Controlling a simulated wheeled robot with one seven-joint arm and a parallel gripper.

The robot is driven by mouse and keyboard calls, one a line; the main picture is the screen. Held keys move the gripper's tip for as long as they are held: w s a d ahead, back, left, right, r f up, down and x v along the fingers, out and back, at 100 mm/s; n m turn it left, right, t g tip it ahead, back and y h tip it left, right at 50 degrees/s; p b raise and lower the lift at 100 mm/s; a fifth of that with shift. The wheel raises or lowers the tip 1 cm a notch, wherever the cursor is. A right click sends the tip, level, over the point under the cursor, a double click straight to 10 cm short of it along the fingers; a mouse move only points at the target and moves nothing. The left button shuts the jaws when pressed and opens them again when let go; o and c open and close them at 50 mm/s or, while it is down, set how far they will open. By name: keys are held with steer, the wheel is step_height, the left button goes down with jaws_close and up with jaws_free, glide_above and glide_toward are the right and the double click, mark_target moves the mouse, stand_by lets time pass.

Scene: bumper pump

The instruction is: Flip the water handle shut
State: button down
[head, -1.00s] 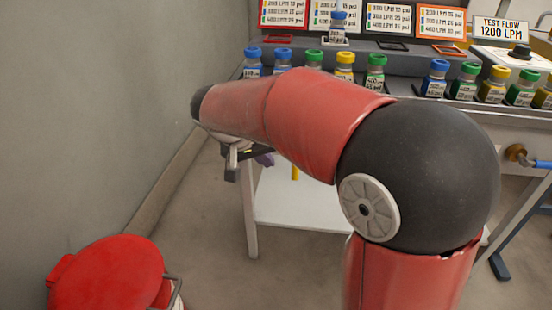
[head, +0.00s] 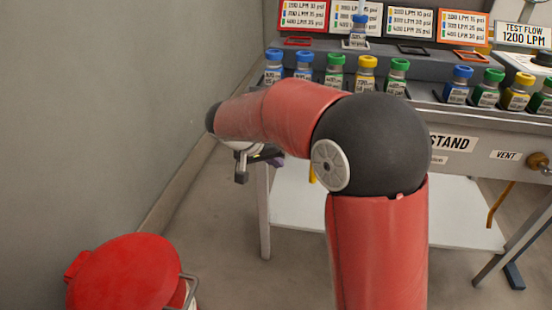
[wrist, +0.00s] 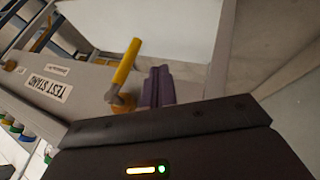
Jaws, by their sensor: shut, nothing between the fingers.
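A yellow lever handle (wrist: 125,68) on a brass fitting (wrist: 122,103) at the test stand panel shows in the wrist view, where the stand's lettering is upside down. In the head view only a short yellow piece (head: 312,173) shows hanging below my arm; the rest is hidden. My gripper (wrist: 158,86) has purple fingers, shut and empty. In the wrist view they are just right of the handle, with a small apparent gap; contact cannot be told. In the head view my gripper (head: 268,162) is partly hidden under my forearm, near the stand's left end.
Another yellow lever (head: 498,207) hangs at the right, near a brass valve (head: 538,162) and the VENT label. Several capped bottles (head: 366,75) line the stand top. A white lower shelf (head: 300,205) lies below. A red-lidded bin (head: 125,275) stands front left, beside the wall.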

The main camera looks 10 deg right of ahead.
steer(key=w+d+f+p, duration=0.1)
steer(key=d+f, duration=0.4)
steer(key=d, duration=0.2)
steer(key=shift+w, duration=0.25)
steer(key=shift+d, duration=0.15)
